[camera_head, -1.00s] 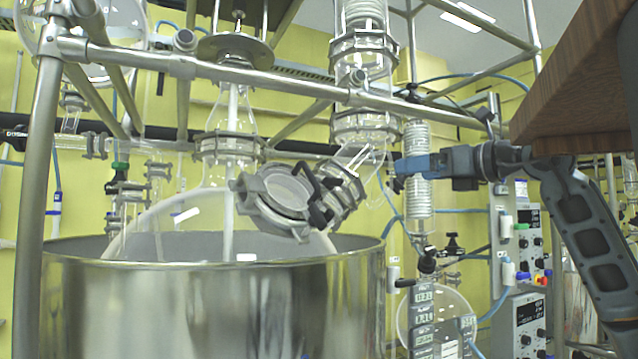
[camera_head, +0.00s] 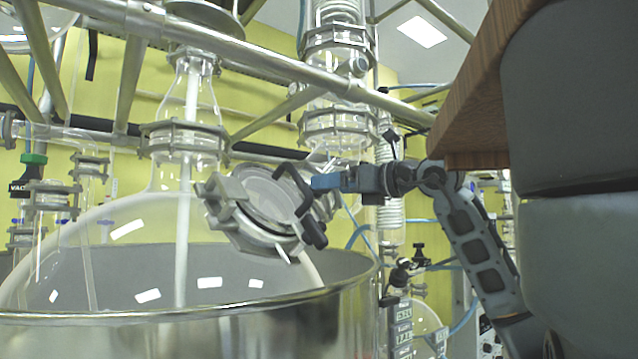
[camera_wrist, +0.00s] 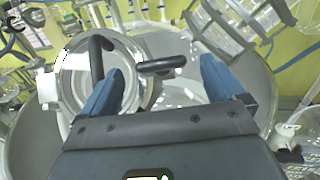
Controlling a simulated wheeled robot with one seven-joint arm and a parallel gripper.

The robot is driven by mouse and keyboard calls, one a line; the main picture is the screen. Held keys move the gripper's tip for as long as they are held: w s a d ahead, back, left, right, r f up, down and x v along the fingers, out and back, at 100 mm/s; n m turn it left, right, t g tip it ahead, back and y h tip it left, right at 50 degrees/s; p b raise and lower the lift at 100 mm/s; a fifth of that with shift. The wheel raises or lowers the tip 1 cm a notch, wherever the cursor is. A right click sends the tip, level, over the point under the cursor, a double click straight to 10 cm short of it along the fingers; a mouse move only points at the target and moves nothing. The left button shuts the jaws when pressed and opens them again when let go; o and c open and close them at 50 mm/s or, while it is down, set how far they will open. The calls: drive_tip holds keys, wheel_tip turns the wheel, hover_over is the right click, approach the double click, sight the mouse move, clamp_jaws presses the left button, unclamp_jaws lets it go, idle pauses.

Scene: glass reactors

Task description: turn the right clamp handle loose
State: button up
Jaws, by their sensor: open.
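The round glass port with its grey metal clamp (camera_head: 235,215) sits tilted on the reactor flask in the head view. It carries a bent black handle (camera_head: 290,180) above and a second black handle (camera_head: 315,234) lower right. My gripper (camera_head: 318,183) is beside the upper handle, its blue fingers pointing left. In the wrist view my gripper (camera_wrist: 160,68) is open, with a roughly horizontal black handle (camera_wrist: 162,65) showing between the fingers. A more upright black handle (camera_wrist: 97,58) is at the left finger's outer side. Contact cannot be told.
A large steel vessel (camera_head: 200,335) surrounds the flask below. Metal frame bars (camera_head: 270,65) cross above the arm. A wooden slab (camera_head: 470,110) hangs close at the right. Glass columns (camera_head: 338,110) stand behind the port.

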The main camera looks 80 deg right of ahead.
sight(315, 196)
drive_tip(key=shift+p+x, duration=0.5)
drive_tip(key=shift+x, duration=1.55)
drive_tip(key=shift+c, duration=0.2)
drive_tip(key=c, duration=0.9)
